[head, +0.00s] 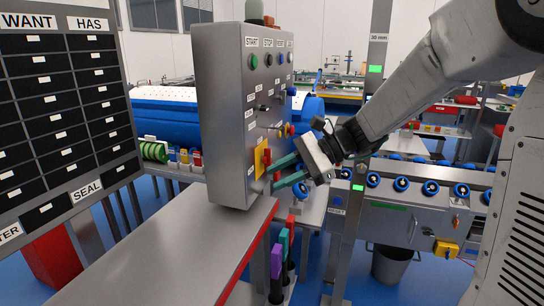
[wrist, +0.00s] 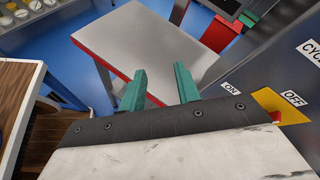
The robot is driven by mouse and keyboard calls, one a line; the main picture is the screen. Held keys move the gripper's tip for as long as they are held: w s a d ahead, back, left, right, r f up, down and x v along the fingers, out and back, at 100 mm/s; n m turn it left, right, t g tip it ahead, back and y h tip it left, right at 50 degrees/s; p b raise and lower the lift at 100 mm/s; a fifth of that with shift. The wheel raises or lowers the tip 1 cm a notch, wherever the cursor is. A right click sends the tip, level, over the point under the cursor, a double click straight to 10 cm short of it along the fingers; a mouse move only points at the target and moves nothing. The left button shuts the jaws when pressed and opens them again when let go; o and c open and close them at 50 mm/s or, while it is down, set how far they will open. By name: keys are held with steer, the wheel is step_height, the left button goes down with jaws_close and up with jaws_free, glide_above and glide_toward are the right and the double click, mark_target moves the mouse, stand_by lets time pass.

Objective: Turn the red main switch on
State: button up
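The red main switch (head: 267,156) sits on a yellow plate (head: 259,161) low on the face of the grey control cabinet (head: 222,110). In the wrist view the yellow plate (wrist: 275,100) shows at the right, between an ON label (wrist: 231,89) and an OFF label (wrist: 292,98). Only a sliver of red shows there, mostly hidden behind my gripper's body, so I cannot tell how the switch points. My gripper (head: 273,177), with green fingers, is close to the cabinet face beside the switch. Its fingers (wrist: 160,82) are apart with nothing between them.
A grey table (head: 170,255) with a red edge stands in front of the cabinet. Other buttons and knobs (head: 268,60) sit higher on the cabinet. A black label board (head: 65,105) stands at left.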

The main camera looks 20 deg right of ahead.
steer(key=w+d+f+m+t+y, duration=0.2)
steer(key=w+d+m+t, duration=0.25)
steer(key=w, duration=0.55)
steer(key=m+t, duration=0.4)
steer(key=m, duration=0.2)
glide_toward(266, 160)
steer(key=w+r, duration=0.1)
steer(key=x, duration=0.7)
steer(key=shift+w+r, duration=0.2)
steer(key=shift+w, duration=0.15)
steer(key=shift+a+m, duration=0.1)
steer(key=shift+m, duration=0.15)
steer(key=shift+c, duration=0.3)
jaws_close()
